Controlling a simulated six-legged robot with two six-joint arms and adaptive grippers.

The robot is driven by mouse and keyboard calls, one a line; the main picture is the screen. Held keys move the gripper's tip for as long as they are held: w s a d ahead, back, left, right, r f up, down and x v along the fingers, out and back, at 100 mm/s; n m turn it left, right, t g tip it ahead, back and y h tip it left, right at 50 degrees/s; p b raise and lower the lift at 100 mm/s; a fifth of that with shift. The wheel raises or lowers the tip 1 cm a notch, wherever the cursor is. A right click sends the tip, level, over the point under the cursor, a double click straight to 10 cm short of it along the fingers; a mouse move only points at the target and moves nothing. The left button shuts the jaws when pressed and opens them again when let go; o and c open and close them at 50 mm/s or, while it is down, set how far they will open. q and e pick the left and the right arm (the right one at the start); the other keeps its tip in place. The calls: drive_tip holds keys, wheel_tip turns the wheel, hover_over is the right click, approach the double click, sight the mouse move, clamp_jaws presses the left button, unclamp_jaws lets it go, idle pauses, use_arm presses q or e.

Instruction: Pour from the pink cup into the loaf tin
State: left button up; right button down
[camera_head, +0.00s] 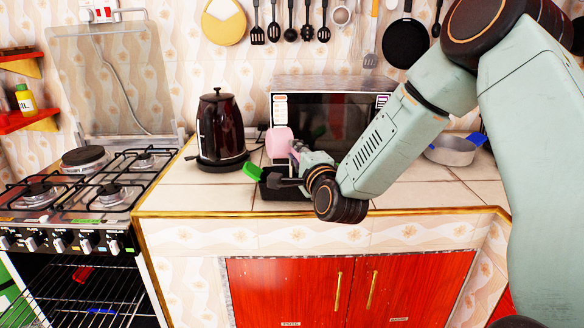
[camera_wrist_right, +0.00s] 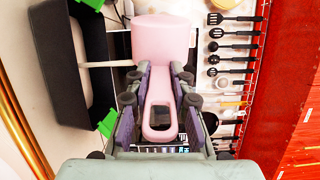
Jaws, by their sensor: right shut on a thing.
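The pink cup (camera_head: 279,142) is held up above the counter in front of the microwave. My right gripper (camera_wrist_right: 160,105) is shut on the cup's long handle, and the cup body (camera_wrist_right: 163,37) lies beyond the fingertips. The black loaf tin (camera_head: 287,193) with green handles sits on the counter just below the cup, partly hidden by my gripper. In the wrist view the tin (camera_wrist_right: 46,22) is at the left, and a thin pale strip (camera_wrist_right: 108,64) runs from the cup side into it; I cannot tell surely if it is poured liquid. The cup's tilt is hard to judge. My left gripper is out of view.
A dark kettle (camera_head: 221,127) stands left of the tin. A microwave (camera_head: 325,112) is behind it. A metal pan (camera_head: 452,149) stands at the right. The gas stove (camera_head: 80,190) is at the left. Utensils hang on the wall. The tiled counter is bare at the left front.

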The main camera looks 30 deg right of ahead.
sight(271, 157)
drive_tip(key=shift+d, duration=0.15)
drive_tip(key=a+n+p, duration=0.1)
drive_tip(key=n+p, duration=0.1)
drive_tip(key=shift+w+a+n, duration=0.1)
drive_tip(key=shift+a+n, duration=0.05)
drive_tip(key=shift+n, duration=0.15)
drive_tip(key=shift+w+a+f+n, duration=0.15)
drive_tip(key=shift+a+f+n, duration=0.05)
drive_tip(key=shift+a+n, duration=0.6)
drive_tip(key=n, duration=0.3)
drive_tip(key=shift+w+a+f, duration=0.2)
drive_tip(key=shift+a, duration=0.15)
drive_tip(key=n, duration=0.2)
drive_tip(key=shift+a+f+n+p, duration=0.25)
drive_tip(key=shift+f+n+p, duration=0.05)
drive_tip(key=shift+p, duration=0.05)
drive_tip(key=shift+w+a+f+n, duration=0.15)
drive_tip(key=shift+a+f+n, duration=0.25)
drive_tip(key=shift+n, duration=0.5)
drive_tip(key=w+a+r+n+p, duration=0.1)
drive_tip(key=a+r+n+p, duration=0.1)
drive_tip(key=a+n, duration=0.5)
drive_tip(key=shift+w+r+p, duration=0.15)
drive_tip(key=shift+w+p, duration=0.15)
drive_tip(key=shift+p, duration=0.4)
